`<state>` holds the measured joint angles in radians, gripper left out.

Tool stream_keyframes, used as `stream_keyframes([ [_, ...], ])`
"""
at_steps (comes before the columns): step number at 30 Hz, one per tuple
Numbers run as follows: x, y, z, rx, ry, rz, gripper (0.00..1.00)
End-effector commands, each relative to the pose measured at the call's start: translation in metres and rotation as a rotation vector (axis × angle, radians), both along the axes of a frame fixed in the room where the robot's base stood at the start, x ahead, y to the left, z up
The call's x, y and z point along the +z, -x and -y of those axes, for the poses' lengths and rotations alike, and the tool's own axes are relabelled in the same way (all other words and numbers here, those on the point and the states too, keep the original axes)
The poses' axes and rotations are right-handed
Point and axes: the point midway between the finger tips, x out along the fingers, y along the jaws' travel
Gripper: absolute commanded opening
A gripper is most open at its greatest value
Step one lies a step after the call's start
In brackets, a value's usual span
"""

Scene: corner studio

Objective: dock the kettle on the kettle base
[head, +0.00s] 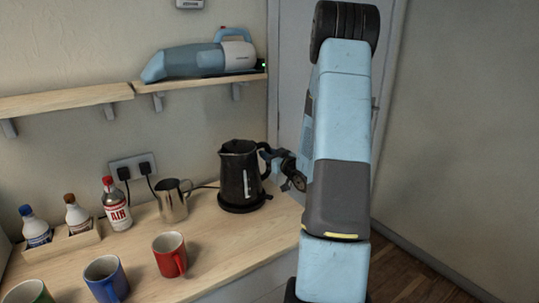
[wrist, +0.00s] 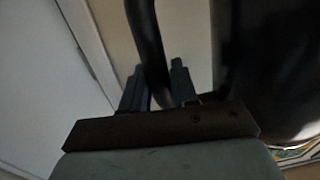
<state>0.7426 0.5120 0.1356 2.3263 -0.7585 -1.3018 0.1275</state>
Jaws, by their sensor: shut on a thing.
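The black kettle (head: 238,178) stands upright over the round black kettle base (head: 233,209) near the right end of the counter. No clear gap shows between them, but I cannot tell whether it is fully seated. My gripper (head: 273,161) comes from the right and is shut on the kettle's handle. In the wrist view, the two fingers (wrist: 160,90) are on either side of the dark handle (wrist: 147,40), and the dark kettle body (wrist: 265,70) fills the right side.
A metal pitcher (head: 173,203) stands just left of the kettle. A red mug (head: 168,256), a blue mug (head: 104,279) and a green mug (head: 28,292) line the front. A bottle (head: 116,207) and a wooden tray (head: 75,243) stand further left. A shelf holds a handheld vacuum (head: 200,60).

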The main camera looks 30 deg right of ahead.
Motion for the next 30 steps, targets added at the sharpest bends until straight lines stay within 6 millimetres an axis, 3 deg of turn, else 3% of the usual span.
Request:
stream_keyframes([
  [5, -0.001, -0.001, 0.0, 0.0, 0.0, 0.004, 0.0],
  [6, -0.001, -0.001, 0.0, 0.0, 0.0, 0.004, 0.3],
  [9, -0.001, 0.0, 0.0, 0.0, 0.0, 0.003, 0.39],
  [17, -0.003, 0.001, 0.0, 0.0, 0.0, -0.002, 0.39],
  [30, -0.003, 0.028, 0.003, -0.001, -0.001, -0.001, 0.39],
])
